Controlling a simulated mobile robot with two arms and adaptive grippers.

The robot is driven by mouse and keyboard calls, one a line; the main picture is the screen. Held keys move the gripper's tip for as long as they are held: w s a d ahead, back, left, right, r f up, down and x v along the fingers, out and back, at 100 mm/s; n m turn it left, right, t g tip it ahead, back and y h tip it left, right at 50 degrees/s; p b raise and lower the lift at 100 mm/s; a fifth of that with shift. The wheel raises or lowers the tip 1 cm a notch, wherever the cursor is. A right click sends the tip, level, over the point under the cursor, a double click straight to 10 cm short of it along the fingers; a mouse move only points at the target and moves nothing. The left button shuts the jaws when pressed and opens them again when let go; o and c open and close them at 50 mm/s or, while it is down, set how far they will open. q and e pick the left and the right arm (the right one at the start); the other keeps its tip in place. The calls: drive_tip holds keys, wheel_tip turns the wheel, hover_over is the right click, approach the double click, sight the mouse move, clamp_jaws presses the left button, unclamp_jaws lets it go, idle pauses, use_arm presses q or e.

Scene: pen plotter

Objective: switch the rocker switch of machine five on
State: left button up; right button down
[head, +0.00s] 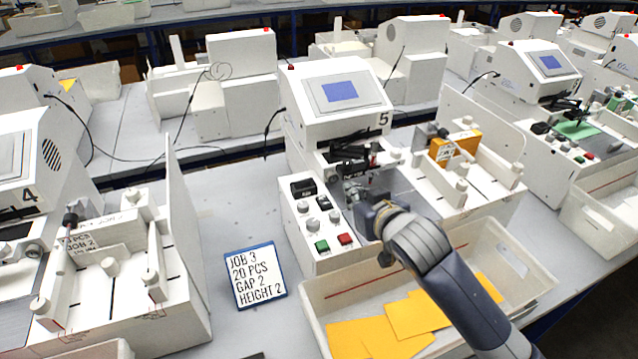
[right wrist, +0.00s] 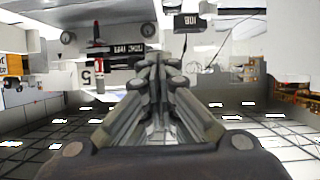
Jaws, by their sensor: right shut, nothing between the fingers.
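Machine five (head: 335,95) is a white machine with a blue screen and a "5" on its side. Its control panel (head: 305,235) slopes at the front left. I cannot pick out the rocker in the right wrist view. My left gripper is not in view.
A green button (head: 322,246) and a red button (head: 345,239) sit low on the panel. A white bin (head: 318,292) with yellow cards stands in front. A job sign (head: 256,276) lies left of the machine. A yellow pack (head: 456,147) is on the right.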

sight(324, 201)
drive_tip(key=w+a, duration=0.2)
drive_tip(key=w+a+f+p, duration=0.1)
drive_tip(key=shift+w+a+p, duration=0.3)
drive_tip(key=shift+w+a, duration=0.1)
drive_tip(key=x, duration=0.3)
drive_tip(key=shift+w+a+f+p, duration=0.15)
drive_tip(key=shift+w+p, duration=0.2)
drive_tip(key=shift+p, duration=0.05)
wheel_tip(324, 201, down, 3)
drive_tip(key=shift+f+p, duration=0.1)
drive_tip(key=shift+p, duration=0.45)
drive_tip(key=shift+s+f+y, duration=0.2)
drive_tip(key=shift+f+y, duration=0.1)
drive_tip(key=shift+f, duration=0.2)
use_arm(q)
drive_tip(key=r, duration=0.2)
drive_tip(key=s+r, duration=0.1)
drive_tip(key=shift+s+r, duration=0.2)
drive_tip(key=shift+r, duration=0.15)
use_arm(e)
drive_tip(key=shift+f, duration=0.1)
